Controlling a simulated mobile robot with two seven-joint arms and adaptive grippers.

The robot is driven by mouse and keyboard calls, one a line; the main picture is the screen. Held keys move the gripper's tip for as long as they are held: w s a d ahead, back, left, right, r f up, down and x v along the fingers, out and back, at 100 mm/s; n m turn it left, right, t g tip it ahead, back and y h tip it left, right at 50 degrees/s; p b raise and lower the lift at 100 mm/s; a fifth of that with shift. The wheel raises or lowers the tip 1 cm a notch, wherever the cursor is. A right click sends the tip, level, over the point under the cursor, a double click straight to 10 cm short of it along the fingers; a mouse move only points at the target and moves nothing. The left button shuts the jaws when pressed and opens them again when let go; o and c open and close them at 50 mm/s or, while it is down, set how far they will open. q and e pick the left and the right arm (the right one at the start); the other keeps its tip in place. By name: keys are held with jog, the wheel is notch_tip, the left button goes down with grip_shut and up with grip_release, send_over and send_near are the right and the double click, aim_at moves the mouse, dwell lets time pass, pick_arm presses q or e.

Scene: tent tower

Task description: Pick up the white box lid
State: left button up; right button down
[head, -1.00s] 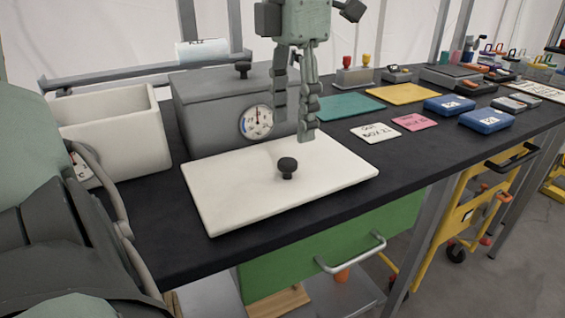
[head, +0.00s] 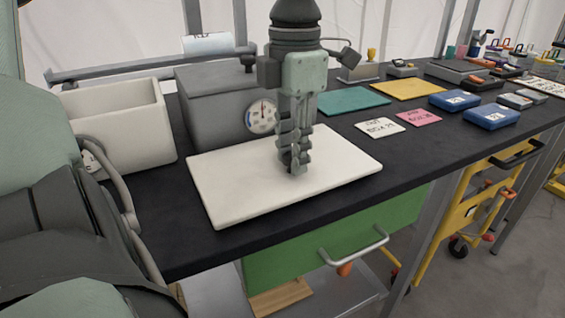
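The white box lid (head: 232,185) lies flat on the black bench top, in the middle of the head view. My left gripper (head: 294,168) points straight down over the lid's middle, its fingertips at the place of the lid's black knob. The fingers hide the knob and overlap in this view, so I cannot tell whether they are closed on it. The lid still lies flat on the bench. The open white box (head: 140,130) stands to the left. My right gripper is not in view.
A grey box (head: 210,108) with a dial gauge (head: 262,115) stands close behind the lid. A teal mat (head: 352,101), a yellow mat (head: 407,90), small label cards and blue cases (head: 490,116) lie to the right. The bench's front edge runs close to the lid.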

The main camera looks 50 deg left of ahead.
pick_arm(q)
grip_shut()
jog(key=shift+r, duration=0.1)
